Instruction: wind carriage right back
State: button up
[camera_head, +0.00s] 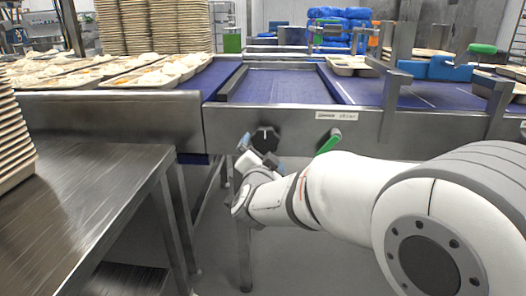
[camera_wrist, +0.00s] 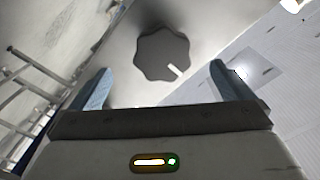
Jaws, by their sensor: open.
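A dark lobed knob (camera_head: 265,139) sits on the steel front panel of the conveyor, below the blue belt. In the wrist view the knob (camera_wrist: 162,53) has a white mark at its lower right and lies ahead of the fingertips. My gripper (camera_wrist: 158,82) is open, its two blue fingers apart with nothing between them. In the head view my gripper (camera_head: 262,152) is just below and in front of the knob and partly covers its lower edge. I cannot tell whether the fingers touch it. A carriage is not clearly identifiable.
A green-handled lever (camera_head: 329,141) is on the panel right of the knob. Blue belts (camera_head: 275,84) run behind, with filled trays (camera_head: 150,73) at left and another tray (camera_head: 350,65) at right. A steel table (camera_head: 85,190) stands at front left.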

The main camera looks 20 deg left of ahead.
aim_at(265, 143)
jog(key=s+n+p, duration=0.4)
jog(key=n+p, duration=0.5)
jog(key=n, duration=0.3)
jog(key=shift+n, duration=0.3)
jog(key=x, duration=1)
jog(key=shift+w+d+r, duration=0.15)
jog(key=shift+w+d, duration=0.2)
jog(key=shift+c, duration=0.2)
jog(key=c, duration=1)
jog(key=shift+m+b, duration=0.9)
jog(key=shift+b, duration=0.35)
jog(key=shift+m+b, duration=0.6)
jog(key=shift+m, duration=0.2)
